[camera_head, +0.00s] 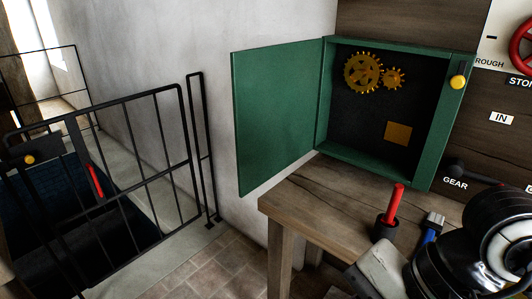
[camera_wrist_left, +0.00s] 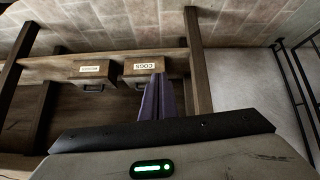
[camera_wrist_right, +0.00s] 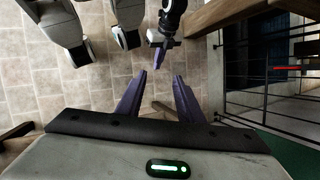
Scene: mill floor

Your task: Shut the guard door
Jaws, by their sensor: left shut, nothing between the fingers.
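The green guard door (camera_head: 277,118) stands wide open in the head view, swung out to the left of its housing (camera_head: 325,95). Two yellow gears (camera_head: 363,73) and a small yellow plate (camera_head: 398,132) show inside. A yellow knob (camera_head: 458,82) sits on the housing's right edge. A green surface (camera_wrist_right: 295,155) at the lower right of the right wrist view may be the door. My right gripper (camera_wrist_right: 159,76) is open and empty. My left gripper (camera_wrist_left: 160,80) is shut and empty, facing the underside of a wooden bench. Neither gripper's fingers can be made out in the head view.
The wooden bench (camera_head: 310,205) below the housing carries a red-handled tool (camera_head: 394,203) in a dark cup. My own arm fills the lower right corner. Black railings (camera_head: 150,150) stand at left. A drawer labelled COGS (camera_wrist_left: 142,68) is under the bench.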

